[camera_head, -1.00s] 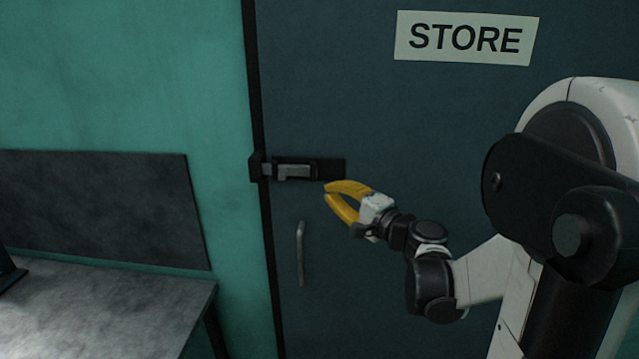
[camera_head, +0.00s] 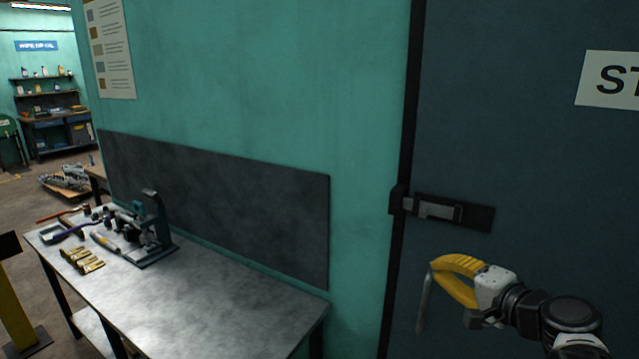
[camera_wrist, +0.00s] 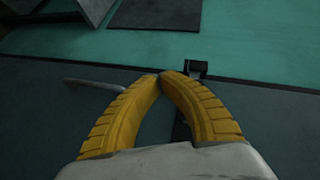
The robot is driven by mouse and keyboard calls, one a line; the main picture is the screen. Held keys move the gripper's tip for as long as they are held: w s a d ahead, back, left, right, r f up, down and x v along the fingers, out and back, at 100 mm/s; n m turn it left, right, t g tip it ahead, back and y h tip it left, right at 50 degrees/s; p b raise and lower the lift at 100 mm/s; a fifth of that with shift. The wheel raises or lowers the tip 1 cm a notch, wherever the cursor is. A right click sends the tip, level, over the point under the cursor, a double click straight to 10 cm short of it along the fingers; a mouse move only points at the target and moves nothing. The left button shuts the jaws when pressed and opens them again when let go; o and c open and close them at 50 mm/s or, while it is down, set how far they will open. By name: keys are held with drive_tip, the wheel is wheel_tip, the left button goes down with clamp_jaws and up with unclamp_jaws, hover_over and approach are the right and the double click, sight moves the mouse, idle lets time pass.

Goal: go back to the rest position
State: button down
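My gripper (camera_head: 435,266) has yellow curved fingers and is in front of the dark store door (camera_head: 540,170), below the sliding bolt (camera_head: 440,210) and beside the upper end of the door handle (camera_head: 424,303). In the wrist view its two fingertips (camera_wrist: 161,76) meet, with nothing held between them. The handle also shows in the wrist view (camera_wrist: 95,84), left of the fingers. The bolt is partly hidden behind the right finger there.
A metal workbench (camera_head: 225,300) stands along the green wall at left, with tools and a small press (camera_head: 150,235) on it. A dark panel (camera_head: 230,210) is behind it. A yellow post (camera_head: 15,305) stands at the lower left. Open floor and shelves (camera_head: 45,90) lie farther back.

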drive_tip(key=s+a+f+n+g+b, duration=0.2)
drive_tip(key=s+a+f+n+g, duration=0.25)
drive_tip(key=s+a+f, duration=0.35)
drive_tip(key=s+f+n+g+h+b, duration=0.3)
drive_tip(key=s+f+n+h, duration=0.2)
drive_tip(key=s, duration=0.6)
drive_tip(key=shift+s+a+f+n+b, duration=0.2)
drive_tip(key=shift+f+n+b, duration=0.2)
drive_tip(key=shift+f+n, duration=0.5)
drive_tip(key=shift+r, duration=0.15)
